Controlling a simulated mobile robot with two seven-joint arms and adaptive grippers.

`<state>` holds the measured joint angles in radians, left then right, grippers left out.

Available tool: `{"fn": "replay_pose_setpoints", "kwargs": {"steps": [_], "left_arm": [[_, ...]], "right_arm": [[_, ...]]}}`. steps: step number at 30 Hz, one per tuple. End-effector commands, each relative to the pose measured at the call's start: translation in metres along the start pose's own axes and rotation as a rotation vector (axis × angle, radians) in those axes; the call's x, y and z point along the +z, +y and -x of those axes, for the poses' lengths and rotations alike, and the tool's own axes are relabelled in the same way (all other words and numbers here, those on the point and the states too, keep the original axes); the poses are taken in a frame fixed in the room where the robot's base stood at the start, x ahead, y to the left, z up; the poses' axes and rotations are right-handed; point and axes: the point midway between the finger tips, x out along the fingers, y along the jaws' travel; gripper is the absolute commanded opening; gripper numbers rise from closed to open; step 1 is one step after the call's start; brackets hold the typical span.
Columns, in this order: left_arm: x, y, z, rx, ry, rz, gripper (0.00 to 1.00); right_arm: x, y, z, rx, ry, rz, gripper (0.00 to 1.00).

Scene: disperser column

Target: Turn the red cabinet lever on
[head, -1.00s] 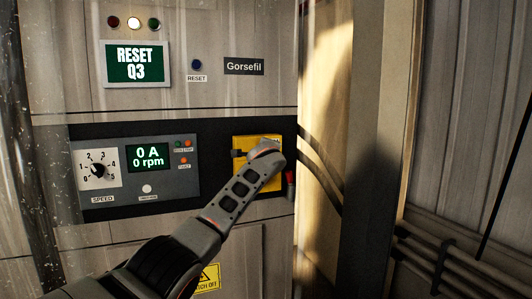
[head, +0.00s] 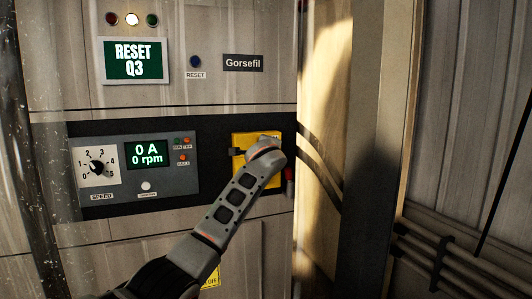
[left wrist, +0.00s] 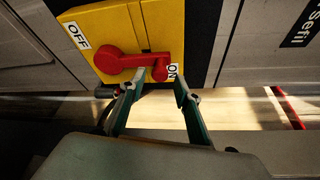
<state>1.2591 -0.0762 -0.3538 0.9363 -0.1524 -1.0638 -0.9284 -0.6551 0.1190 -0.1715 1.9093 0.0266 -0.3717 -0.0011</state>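The red lever (left wrist: 125,61) is on a yellow switch box (left wrist: 95,22). In the left wrist view its handle runs from the round hub toward the ON label (left wrist: 173,71), its end beside that label. The OFF label (left wrist: 76,36) is at the box's other side. My left gripper (left wrist: 160,75) has its teal fingers apart, with the handle's end at the gap between the tips; contact cannot be told. In the head view the yellow box (head: 241,142) shows behind my left wrist, which hides the lever and fingers. My right gripper is not in view.
Left of the box is a grey panel with a speed dial (head: 97,167) and a display (head: 147,154). Above are a RESET Q3 screen (head: 135,60) and a blue button (head: 196,61). Dark cables (head: 322,178) leave the box on the right, near a cabinet edge.

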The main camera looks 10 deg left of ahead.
Motion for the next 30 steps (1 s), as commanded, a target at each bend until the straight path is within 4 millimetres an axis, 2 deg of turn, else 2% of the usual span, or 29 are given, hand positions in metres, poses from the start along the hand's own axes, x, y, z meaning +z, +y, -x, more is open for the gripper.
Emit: {"fn": "replay_pose_setpoints", "kwargs": {"steps": [12,18,30], "left_arm": [[-0.001,0.0,0.057,-0.001,0.002,0.002,0.33],[-0.001,-0.001,0.079,-0.002,0.001,0.001,0.33],[0.0,-0.001,0.087,-0.001,0.0,0.0,0.33]], "right_arm": [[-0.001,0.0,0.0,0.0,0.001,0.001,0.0],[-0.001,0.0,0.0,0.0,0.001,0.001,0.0],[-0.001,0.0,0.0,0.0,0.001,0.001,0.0]]}}
